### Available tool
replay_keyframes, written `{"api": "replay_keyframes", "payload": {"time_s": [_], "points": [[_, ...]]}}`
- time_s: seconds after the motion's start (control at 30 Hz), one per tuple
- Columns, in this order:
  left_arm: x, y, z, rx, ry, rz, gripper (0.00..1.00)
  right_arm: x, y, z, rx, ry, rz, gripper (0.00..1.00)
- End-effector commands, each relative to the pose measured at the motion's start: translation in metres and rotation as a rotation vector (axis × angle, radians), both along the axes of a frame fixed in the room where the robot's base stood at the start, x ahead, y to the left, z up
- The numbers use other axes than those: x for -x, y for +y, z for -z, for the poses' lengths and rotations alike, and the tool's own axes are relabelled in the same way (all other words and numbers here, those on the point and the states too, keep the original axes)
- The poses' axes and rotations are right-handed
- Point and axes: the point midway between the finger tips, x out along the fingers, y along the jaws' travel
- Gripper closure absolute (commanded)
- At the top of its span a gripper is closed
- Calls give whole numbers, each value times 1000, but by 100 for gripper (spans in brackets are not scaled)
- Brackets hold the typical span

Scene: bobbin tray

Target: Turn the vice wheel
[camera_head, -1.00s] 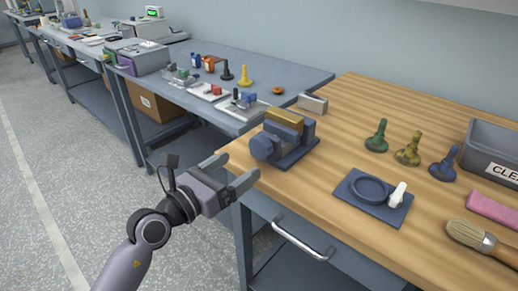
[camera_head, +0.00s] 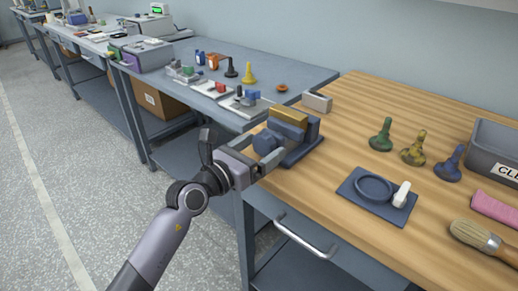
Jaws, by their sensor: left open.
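The vice (camera_head: 299,128) is a small blue-grey block with a tan piece in its top, on a dark blue base at the left edge of the wooden bench. Its wheel (camera_head: 267,143) is a dark blue faceted knob on the side facing my left gripper. My left gripper (camera_head: 268,155) is open, with its grey fingers reaching to the wheel, one on the far side and one on the near side. Whether the fingers touch the wheel I cannot tell. My right gripper is not in view.
On the wooden bench (camera_head: 330,190) stand green, yellow and blue bobbin-like pieces (camera_head: 418,150), a blue tray (camera_head: 348,185) with a white piece, a brush (camera_head: 478,236) and a grey bin (camera_head: 490,150). A light block (camera_head: 317,102) stands behind the vice. A drawer handle (camera_head: 305,236) sticks out below.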

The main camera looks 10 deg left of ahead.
Motion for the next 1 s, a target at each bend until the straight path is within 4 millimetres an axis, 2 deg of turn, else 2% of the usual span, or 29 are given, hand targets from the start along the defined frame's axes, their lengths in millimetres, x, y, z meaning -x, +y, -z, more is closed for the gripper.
{"api": "replay_keyframes", "payload": {"time_s": [0.1,0.27,0.3,0.53,0.77,1.0], "points": [[0,0,0,0,0,0,14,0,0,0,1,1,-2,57],[0,0,0,1,1,0,66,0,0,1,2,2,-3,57],[0,0,0,1,0,0,70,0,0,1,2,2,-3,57],[0,0,-1,12,9,0,70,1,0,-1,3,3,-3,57],[0,0,-4,84,62,-1,70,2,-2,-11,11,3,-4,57],[1,-1,-5,236,175,-1,70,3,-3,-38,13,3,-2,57]]}}
